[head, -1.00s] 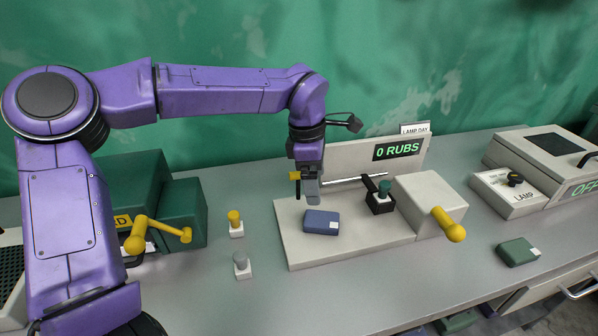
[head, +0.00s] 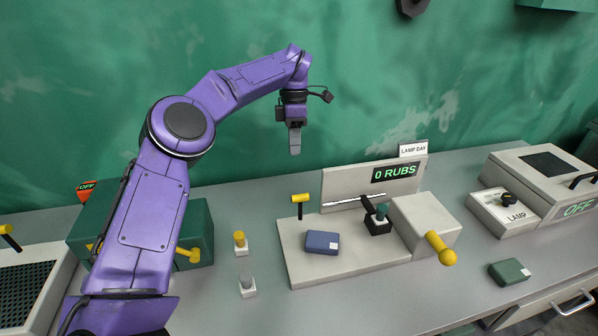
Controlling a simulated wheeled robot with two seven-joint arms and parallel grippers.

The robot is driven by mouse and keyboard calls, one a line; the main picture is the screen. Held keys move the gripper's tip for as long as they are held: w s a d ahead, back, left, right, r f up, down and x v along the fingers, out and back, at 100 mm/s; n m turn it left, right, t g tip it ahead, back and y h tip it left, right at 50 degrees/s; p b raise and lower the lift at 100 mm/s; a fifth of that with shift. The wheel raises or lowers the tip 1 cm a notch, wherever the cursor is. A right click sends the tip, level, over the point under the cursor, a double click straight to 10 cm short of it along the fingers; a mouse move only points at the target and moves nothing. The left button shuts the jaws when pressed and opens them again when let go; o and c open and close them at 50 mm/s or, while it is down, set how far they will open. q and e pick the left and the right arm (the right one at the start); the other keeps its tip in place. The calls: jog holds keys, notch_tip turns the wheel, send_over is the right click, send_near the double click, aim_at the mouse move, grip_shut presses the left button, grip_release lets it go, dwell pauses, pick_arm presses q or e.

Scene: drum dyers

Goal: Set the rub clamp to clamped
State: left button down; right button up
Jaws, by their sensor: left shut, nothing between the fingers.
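The rubbing machine has a pale base plate (head: 345,268) with a back panel reading "0 RUBS" (head: 395,172). At its left end stands a black post with a yellow cross handle (head: 300,199), which looks like the rub clamp's lever; the post is upright. A blue block (head: 322,242) lies flat on the plate just in front of it. My left gripper (head: 295,152) is shut and empty, pointing down, raised well above the yellow handle and apart from it. My right gripper is out of view.
A black arm with a green-topped piece (head: 381,212) sits on the plate beside a pale box with a yellow crank (head: 440,248). A green block (head: 509,272) and the lamp box (head: 503,211) are right.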

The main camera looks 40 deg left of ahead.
pick_arm(q)
jog(key=shift+w+a+r+n+h+p, duration=0.25)
jog(key=shift+w+a+r+p, duration=0.1)
jog(key=shift+r, duration=0.15)
jog(key=shift+w+a+r+n+h+p, duration=0.25)
jog(key=shift+a+r, duration=0.1)
jog(key=shift+r, duration=0.1)
jog(key=shift+f, duration=0.1)
jog(key=b, duration=0.3)
send_over(300, 208)
jog(key=w+a, duration=0.2)
jog(key=w, duration=0.1)
notch_tip(300, 208, down, 10)
jog(key=shift+a+f, duration=0.1)
jog(key=shift+a, duration=0.05)
